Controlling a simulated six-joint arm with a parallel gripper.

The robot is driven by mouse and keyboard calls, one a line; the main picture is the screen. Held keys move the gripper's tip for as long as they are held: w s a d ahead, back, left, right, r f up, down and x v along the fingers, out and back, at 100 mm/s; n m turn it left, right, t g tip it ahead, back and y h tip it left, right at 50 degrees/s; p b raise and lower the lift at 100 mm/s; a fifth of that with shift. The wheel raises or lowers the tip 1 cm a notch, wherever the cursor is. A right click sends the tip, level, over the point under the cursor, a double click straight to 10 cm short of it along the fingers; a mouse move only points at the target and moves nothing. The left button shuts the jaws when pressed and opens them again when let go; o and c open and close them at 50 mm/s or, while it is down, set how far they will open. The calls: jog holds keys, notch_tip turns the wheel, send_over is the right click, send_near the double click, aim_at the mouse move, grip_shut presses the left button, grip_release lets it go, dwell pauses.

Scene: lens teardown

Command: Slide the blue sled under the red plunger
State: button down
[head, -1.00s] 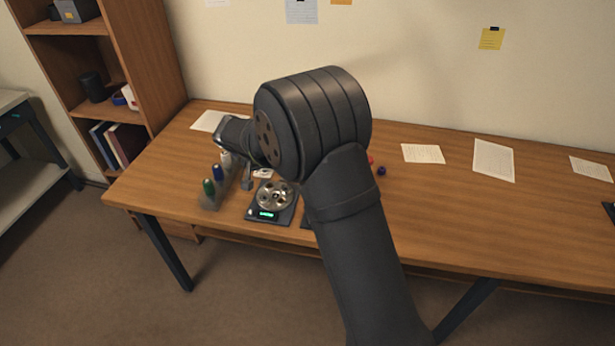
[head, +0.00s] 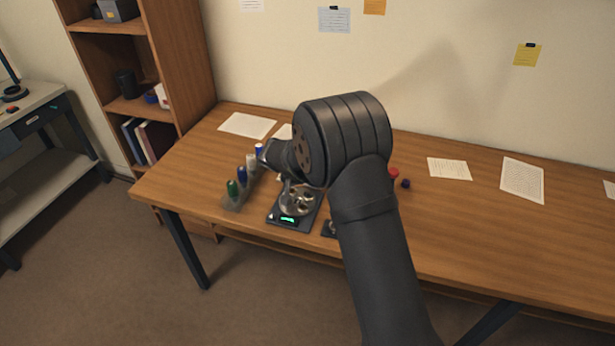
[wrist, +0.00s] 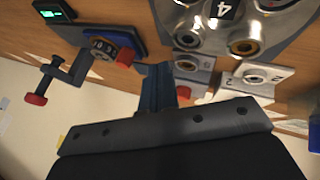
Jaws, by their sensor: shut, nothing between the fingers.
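In the wrist view a dark blue block with a round numbered dial (wrist: 112,42), which looks like the blue sled, lies at upper left with a red piece at its edge. Farther left, a dark bracket (wrist: 55,78) carries a red-capped part (wrist: 36,99), which may be the red plunger, and a dark knob. My gripper (wrist: 158,72) is shut and empty, its fingertips a little right of the blue block; I cannot tell whether they touch. In the head view my arm hides most of this area; a red cap (head: 394,172) and dark blue knob (head: 406,184) show beyond it.
A metal device labelled 4 (wrist: 230,18) and small silver bracketed parts (wrist: 258,75) lie close right of my fingers. A scale (head: 290,219) and a rack (head: 230,203) with coloured caps stand left on the table. The table's right side (head: 470,220) is mostly clear.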

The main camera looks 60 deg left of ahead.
jog(key=shift+x, duration=1.05)
jog(key=shift+w+d+r, duration=0.1)
jog(key=shift+w+d, duration=0.4)
jog(key=shift+w, duration=0.3)
jog(key=shift+w+d+r, duration=0.1)
jog(key=shift+w+d, duration=0.4)
jog(key=shift+w, duration=0.3)
jog(key=w+d, duration=0.7)
jog(key=shift+w+d, duration=0.1)
jog(key=shift+d, duration=0.05)
